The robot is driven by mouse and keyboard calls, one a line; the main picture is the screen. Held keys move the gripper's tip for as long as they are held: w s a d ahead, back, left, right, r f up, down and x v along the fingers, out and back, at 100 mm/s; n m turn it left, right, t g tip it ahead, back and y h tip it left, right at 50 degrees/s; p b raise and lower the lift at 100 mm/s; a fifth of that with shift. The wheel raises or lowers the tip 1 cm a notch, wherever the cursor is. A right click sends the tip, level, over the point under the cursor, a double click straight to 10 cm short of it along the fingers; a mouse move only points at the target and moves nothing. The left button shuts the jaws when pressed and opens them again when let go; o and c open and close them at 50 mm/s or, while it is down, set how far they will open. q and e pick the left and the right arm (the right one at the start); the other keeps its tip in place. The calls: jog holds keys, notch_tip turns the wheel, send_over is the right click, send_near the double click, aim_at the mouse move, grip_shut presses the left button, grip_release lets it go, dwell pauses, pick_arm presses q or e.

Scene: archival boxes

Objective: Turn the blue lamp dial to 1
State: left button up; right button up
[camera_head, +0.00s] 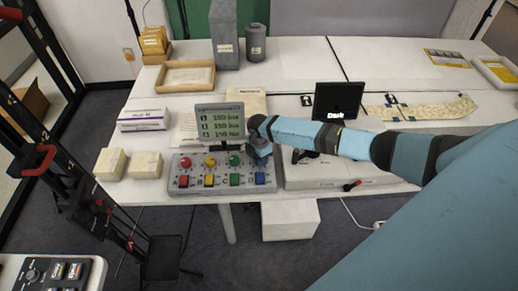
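A grey control panel (222,188) lies at the front edge of the table. My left gripper is not in view.
A display (220,125) with several lux readings stands behind the panel. Pale boxes (110,164) sit left of it. A black screen (338,101) and a white flat unit (310,178) are to the right. A wooden tray (186,77) lies farther back.

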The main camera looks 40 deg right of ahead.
jog(key=n, duration=0.5)
jog(key=shift+b, duration=0.4)
jog(key=shift+a, duration=0.1)
jog(key=o, duration=0.9)
notch_tip(320, 180, up, 14)
jog(key=shift+f+b, duration=0.1)
jog(key=shift+b, duration=0.35)
